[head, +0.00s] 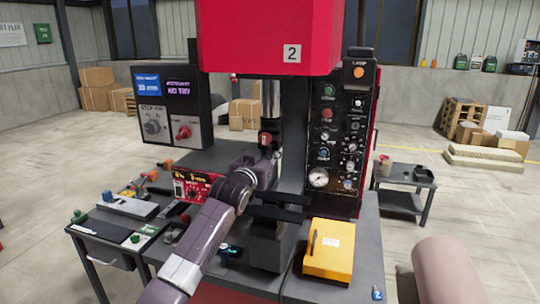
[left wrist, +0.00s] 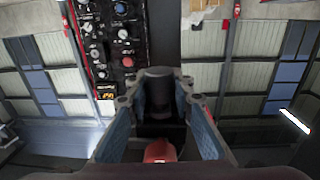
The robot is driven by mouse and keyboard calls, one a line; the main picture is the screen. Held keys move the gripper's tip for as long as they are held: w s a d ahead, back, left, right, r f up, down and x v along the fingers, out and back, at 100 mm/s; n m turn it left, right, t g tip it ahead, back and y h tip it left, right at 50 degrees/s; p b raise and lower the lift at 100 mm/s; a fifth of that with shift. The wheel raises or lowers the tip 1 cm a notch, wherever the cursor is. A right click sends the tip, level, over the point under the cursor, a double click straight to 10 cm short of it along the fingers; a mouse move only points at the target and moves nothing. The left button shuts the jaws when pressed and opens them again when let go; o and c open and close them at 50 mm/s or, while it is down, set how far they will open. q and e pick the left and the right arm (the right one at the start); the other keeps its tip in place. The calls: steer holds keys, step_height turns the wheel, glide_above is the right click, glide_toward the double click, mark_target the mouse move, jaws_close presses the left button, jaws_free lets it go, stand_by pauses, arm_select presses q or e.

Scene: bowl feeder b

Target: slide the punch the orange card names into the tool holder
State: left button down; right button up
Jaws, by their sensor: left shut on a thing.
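My left gripper (head: 268,146) is below the press ram (head: 271,98) in the head view, with its arm reaching up from the bottom. It is shut on a small red and dark piece, apparently a punch, mostly hidden by the fingers. In the left wrist view, the two fingers (left wrist: 160,112) stand either side of a dark opening, with a red rounded end (left wrist: 160,151) between them. I cannot tell whether the punch is inside the tool holder. No orange card can be read; small orange pieces (head: 151,174) show on the left side table. My right gripper is not in view.
The red press (head: 270,35) has a black control panel (head: 338,130) at right. A yellow box (head: 328,250) stands at front right. A screen cabinet (head: 172,105) and a cluttered side table (head: 110,240) are at left. A small grey table (head: 402,195) stands farther right.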

arm_select(q)
steer(key=shift+w+d, duration=0.1)
steer(key=shift+w, duration=0.1)
steer(key=c, duration=1.6)
jaws_free()
steer(key=shift+r, duration=0.1)
steer(key=v, duration=1.2)
